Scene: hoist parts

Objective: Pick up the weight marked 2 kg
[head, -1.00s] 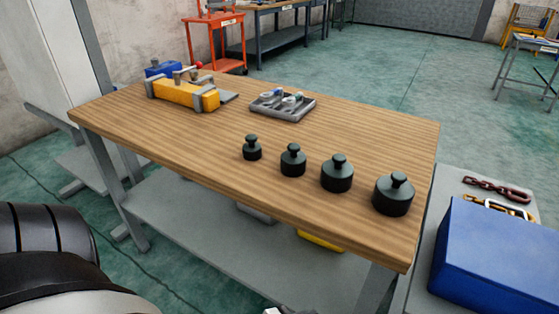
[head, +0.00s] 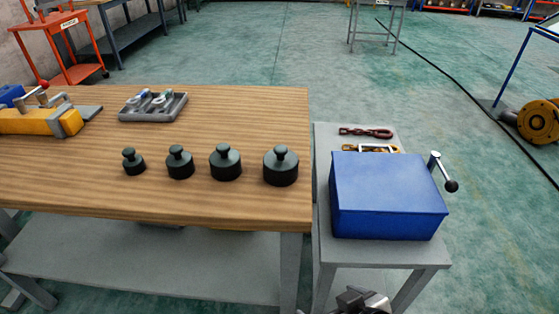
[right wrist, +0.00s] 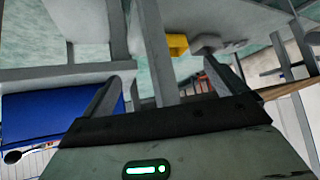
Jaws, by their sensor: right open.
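Several dark green-black weights with knobs stand upright in a row on the wooden table, growing in size from left to right: the smallest (head: 133,162), a second (head: 180,163), a third (head: 225,163) and the largest (head: 280,167). No markings are readable on them, so I cannot tell which is 2 kg. My right gripper (head: 352,303) shows partly at the bottom edge of the head view, well below and in front of the table. In the right wrist view it (right wrist: 168,88) is open, with nothing between its fingers. My left gripper is not in view.
The wooden table (head: 240,110) holds a grey tray (head: 152,107) of small parts and a yellow fixture (head: 35,120). A blue box (head: 388,195) with a crank sits on a grey stand at the right, with a chain (head: 366,132) behind it. Table space before the weights is clear.

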